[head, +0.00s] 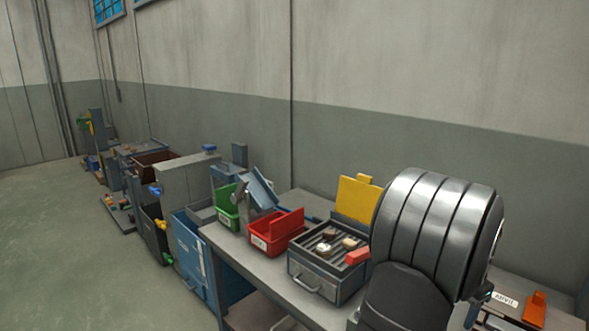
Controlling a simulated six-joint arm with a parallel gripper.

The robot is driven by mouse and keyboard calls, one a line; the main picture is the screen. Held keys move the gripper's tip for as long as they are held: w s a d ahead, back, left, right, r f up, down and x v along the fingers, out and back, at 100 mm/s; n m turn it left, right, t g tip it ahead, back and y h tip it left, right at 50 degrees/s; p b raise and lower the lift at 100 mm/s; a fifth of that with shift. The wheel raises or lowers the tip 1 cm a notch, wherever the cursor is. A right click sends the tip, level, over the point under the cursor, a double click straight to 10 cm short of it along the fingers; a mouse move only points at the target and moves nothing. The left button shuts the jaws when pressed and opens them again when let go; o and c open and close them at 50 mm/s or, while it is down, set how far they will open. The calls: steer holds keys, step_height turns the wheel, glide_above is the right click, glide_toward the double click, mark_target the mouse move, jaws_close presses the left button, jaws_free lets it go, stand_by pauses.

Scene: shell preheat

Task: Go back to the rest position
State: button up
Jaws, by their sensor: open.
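My arm's large dark ribbed link fills the right of the head view, close to the camera. My gripper cannot be made out; it is either behind the arm or out of the frame. A grey grill-like heater box (319,278) with a slatted top stands on the bench just left of my arm. Several small pale and brown pieces (349,243) lie on its slats, with a red block (357,257) at its right edge. A yellow panel (357,199) stands up behind it.
A red bin (274,243) and a green bin (228,217) stand left of the heater on the grey bench (251,262). A blue cabinet (190,262) and other stations run along the wall. A label reading ANVIL (505,300) and an orange piece (534,310) lie right of my arm. The left floor is clear.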

step_height(320, 180, down, 11)
steer(key=shift+r, duration=0.15)
steer(key=shift+f, duration=0.25)
steer(key=n, duration=0.4)
steer(key=shift+w+r, duration=0.1)
steer(key=n, duration=0.4)
steer(key=shift+a+n, duration=0.15)
steer(key=shift+n, duration=0.25)
steer(key=n, duration=0.4)
steer(key=shift+a, duration=0.1)
steer(key=shift+n, duration=2)
